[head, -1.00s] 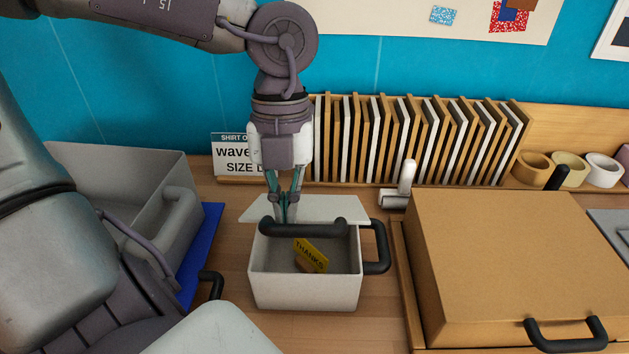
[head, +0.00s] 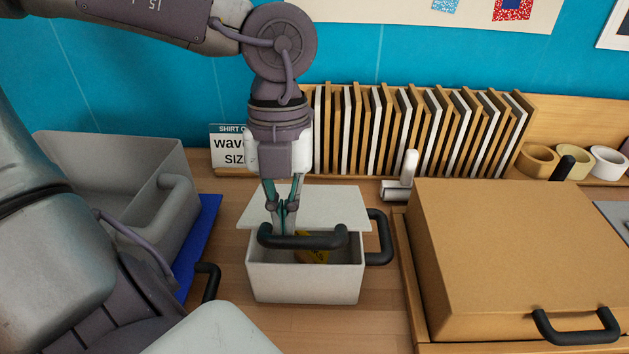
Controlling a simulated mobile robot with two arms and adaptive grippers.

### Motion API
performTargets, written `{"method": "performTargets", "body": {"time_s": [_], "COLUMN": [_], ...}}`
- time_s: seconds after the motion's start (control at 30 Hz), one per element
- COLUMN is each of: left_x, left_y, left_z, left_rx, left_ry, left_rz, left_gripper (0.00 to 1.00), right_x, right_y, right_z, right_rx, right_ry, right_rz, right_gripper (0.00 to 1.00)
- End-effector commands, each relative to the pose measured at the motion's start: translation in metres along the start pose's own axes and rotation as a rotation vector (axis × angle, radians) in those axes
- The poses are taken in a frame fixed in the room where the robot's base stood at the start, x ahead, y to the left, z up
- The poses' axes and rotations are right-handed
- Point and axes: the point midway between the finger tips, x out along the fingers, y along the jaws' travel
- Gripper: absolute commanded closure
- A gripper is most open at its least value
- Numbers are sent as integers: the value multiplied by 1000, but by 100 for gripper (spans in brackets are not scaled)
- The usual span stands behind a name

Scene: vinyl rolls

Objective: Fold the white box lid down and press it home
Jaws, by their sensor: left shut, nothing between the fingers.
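The white box (head: 305,284) stands on the wooden table. Its white lid (head: 335,208) is tilted partly down over it, with a gap at the front. A black handle (head: 303,241) runs along the lid's front edge. I cannot tell whether the tips touch the lid. My right gripper is not in view.
A grey bin (head: 110,165) on a blue mat (head: 201,240) stands left. A large brown box (head: 520,255) stands right. Behind are a roller (head: 399,180), a rack of upright panels (head: 420,130), tape rolls (head: 572,166) and a shirt sign (head: 231,152).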

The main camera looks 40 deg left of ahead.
Motion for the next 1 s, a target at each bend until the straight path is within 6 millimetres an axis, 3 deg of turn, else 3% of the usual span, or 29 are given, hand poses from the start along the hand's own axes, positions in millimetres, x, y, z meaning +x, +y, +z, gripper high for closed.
{"method": "performTargets", "body": {"time_s": [0.67,1.0], "left_x": [43,62], "left_y": [0,0], "left_z": [-10,-15], "left_rx": [1,0], "left_ry": [-1,1], "left_rz": [-1,1], "left_gripper": [100,100], "right_x": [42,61], "right_y": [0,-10], "right_z": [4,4], "right_rx": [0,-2], "right_ry": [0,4], "right_rz": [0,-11], "right_gripper": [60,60]}}
